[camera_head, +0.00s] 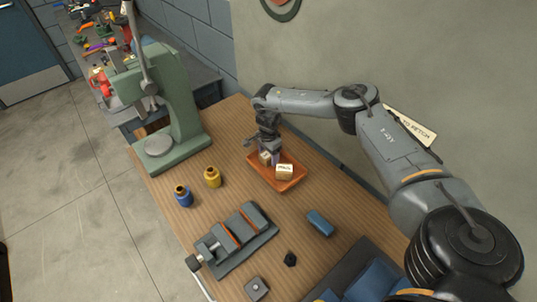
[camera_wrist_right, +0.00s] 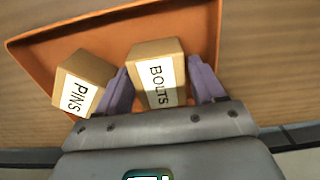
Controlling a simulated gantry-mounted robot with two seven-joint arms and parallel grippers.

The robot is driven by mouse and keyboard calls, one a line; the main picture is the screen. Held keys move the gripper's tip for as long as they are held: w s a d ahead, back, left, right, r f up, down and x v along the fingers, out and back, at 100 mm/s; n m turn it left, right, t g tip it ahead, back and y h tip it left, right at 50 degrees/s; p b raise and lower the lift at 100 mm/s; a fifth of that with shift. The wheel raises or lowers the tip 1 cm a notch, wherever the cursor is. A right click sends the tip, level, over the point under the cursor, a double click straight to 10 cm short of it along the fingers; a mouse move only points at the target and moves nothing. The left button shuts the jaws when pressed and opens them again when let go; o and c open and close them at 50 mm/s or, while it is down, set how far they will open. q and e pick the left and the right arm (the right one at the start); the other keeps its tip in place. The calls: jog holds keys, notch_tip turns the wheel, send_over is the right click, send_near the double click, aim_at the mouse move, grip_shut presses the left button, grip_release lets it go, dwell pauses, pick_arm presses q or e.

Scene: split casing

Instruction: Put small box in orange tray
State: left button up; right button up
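The orange tray (camera_head: 264,178) lies on the wooden bench, and its wall also shows in the right wrist view (camera_wrist_right: 50,55). A small tan box with a white BOLTS label (camera_wrist_right: 157,80) is between the two purple fingers of my right gripper (camera_wrist_right: 160,78), which appear pressed to its sides. In the head view my right gripper (camera_head: 269,156) is low over the tray's back left part. A second tan box, labelled PINS (camera_wrist_right: 82,82), sits inside the tray beside the left finger. One labelled box shows clearly in the tray in the head view (camera_head: 284,171). My left gripper is not in view.
A green press (camera_head: 175,110) stands at the bench's far left. A yellow bottle (camera_head: 212,177) and blue bottle (camera_head: 183,196) stand left of the tray. A grey vise (camera_head: 235,240) and a blue block (camera_head: 320,223) lie in front. The wall is close behind.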

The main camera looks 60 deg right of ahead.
jog(key=shift+r, duration=0.1)
notch_tip(320, 180, up, 12)
jog(key=p, duration=0.1)
dwell(0.7)
jog(key=shift+r, duration=0.1)
